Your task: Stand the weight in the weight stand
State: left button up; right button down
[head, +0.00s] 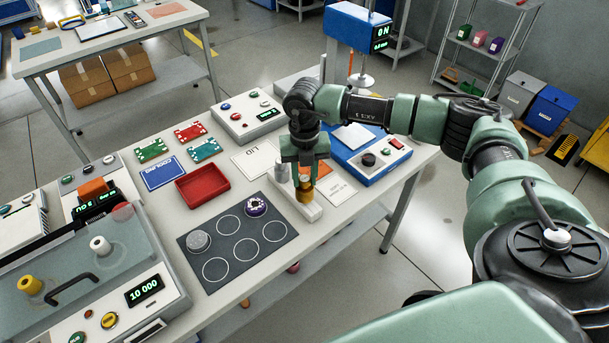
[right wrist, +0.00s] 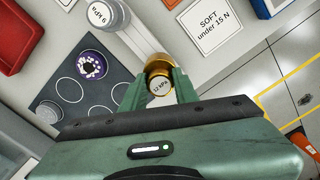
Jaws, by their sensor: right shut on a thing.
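My right gripper (head: 304,178) points down over the front end of the white weight stand (head: 312,212). It is shut on a brass weight (head: 304,194), which is upright and also shows between the fingers in the right wrist view (right wrist: 159,86), with "12 kPa" on its top. The weight is at the stand's near end; I cannot tell whether its base is seated or just above. A silver weight (head: 282,173) stands at the stand's other end and also shows in the right wrist view (right wrist: 103,14). My left gripper is in neither view.
A dark mat (head: 238,268) with circles lies left of the stand, bearing a grey disc (head: 198,241) and a purple-and-white round piece (head: 256,205). A red tray (head: 203,186) is behind it. A blue device (head: 372,163) and cards lie to the right.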

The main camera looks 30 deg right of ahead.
jog(key=shift+f+b, duration=0.65)
jog(key=shift+f, duration=0.15)
jog(key=c, duration=1)
grip_release()
jog(key=shift+s+f, duration=0.1)
jog(key=shift+r, duration=0.5)
notch_tip(320, 180, up, 7)
jog(key=shift+r+b, duration=0.1)
jog(key=shift+b, duration=1.05)
jog(key=shift+a, duration=0.15)
